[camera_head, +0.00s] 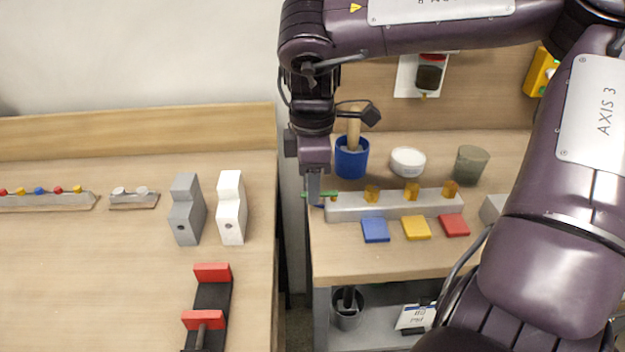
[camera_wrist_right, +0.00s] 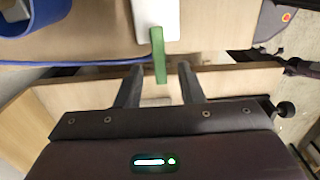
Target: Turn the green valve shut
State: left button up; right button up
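The green valve (camera_head: 328,194) is a thin green lever at the left end of a grey block (camera_head: 395,206) on the right bench. In the right wrist view the green lever (camera_wrist_right: 158,50) crosses the end of the pale block (camera_wrist_right: 153,20). My right gripper (camera_head: 314,192) points down at that end and hides part of it. In the wrist view its two fingers (camera_wrist_right: 160,68) are apart, with the lever's near end between them and a gap on each side. No grip on the lever shows. My left gripper is not in view.
Amber knobs (camera_head: 411,190) stand along the block, with blue (camera_head: 375,230), yellow (camera_head: 416,228) and red (camera_head: 454,225) tiles in front. Behind are a blue pot (camera_head: 351,160), a white bowl (camera_head: 407,161) and a grey-green cup (camera_head: 471,164). A gap separates the left bench (camera_head: 90,270).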

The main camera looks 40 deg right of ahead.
jog(key=shift+f, duration=0.15)
grip_shut()
